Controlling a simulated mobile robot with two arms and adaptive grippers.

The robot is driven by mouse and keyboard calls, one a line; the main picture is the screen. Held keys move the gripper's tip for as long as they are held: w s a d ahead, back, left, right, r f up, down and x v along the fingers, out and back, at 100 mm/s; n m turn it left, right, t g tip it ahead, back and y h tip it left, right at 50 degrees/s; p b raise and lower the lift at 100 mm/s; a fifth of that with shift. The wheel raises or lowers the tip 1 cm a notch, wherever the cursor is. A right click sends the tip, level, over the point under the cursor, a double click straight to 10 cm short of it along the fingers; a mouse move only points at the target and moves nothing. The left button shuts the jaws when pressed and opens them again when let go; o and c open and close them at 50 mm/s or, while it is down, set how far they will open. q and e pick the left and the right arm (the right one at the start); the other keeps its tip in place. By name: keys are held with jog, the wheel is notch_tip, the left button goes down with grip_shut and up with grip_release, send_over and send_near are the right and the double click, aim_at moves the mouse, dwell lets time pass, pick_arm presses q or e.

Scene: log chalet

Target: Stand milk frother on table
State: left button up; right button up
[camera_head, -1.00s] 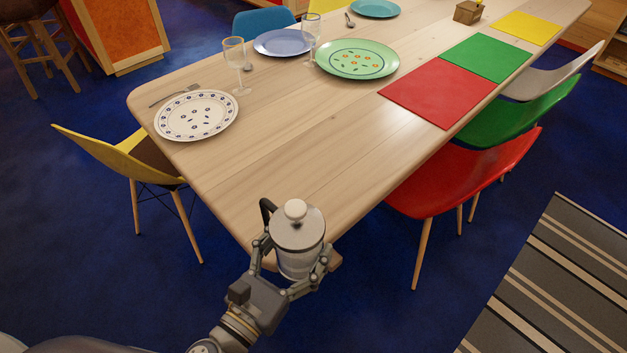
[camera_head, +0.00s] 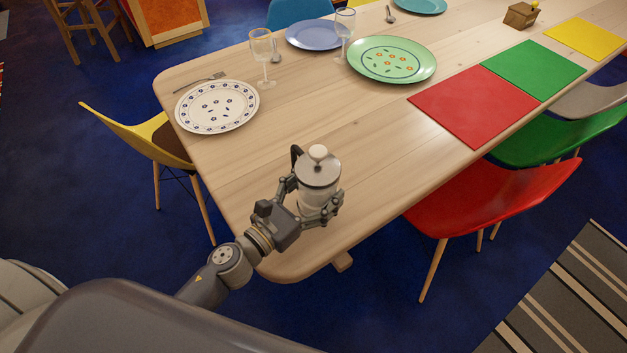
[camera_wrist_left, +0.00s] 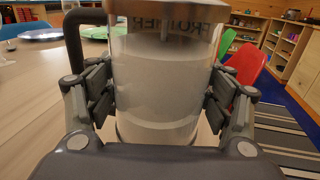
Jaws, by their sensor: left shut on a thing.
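The milk frother (camera_head: 318,178) is a clear glass jug with a metal lid, a white knob and a dark handle. My left gripper (camera_head: 316,205) is shut around its body and holds it upright. In the head view it is over the near end of the wooden table (camera_head: 375,160). In the left wrist view the frother (camera_wrist_left: 160,90) fills the middle, with pale contents and finger pads on both sides. Whether its base touches the table cannot be told. My right gripper is not in view.
A white patterned plate (camera_head: 217,107), a glass (camera_head: 263,50), a green plate (camera_head: 391,59) and a red placemat (camera_head: 472,106) lie farther along the table. A yellow chair (camera_head: 145,135) and a red chair (camera_head: 495,200) stand beside it. The table around the frother is clear.

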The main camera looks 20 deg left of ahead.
pick_arm(q)
jog(key=w, duration=0.1)
jog(key=w+a, duration=0.1)
jog(key=shift+w+a, duration=0.3)
jog(key=shift+w, duration=0.1)
jog(key=shift+w+a, duration=0.2)
jog(key=shift+w, duration=0.05)
jog(key=shift+w+f, duration=0.1)
jog(key=shift+f, duration=0.15)
notch_tip(320, 180, down, 2)
jog(key=shift+f, duration=0.1)
jog(key=shift+f+b, duration=0.3)
jog(key=shift+f, duration=0.35)
jog(key=o, duration=1.6)
jog(key=shift+c, duration=0.2)
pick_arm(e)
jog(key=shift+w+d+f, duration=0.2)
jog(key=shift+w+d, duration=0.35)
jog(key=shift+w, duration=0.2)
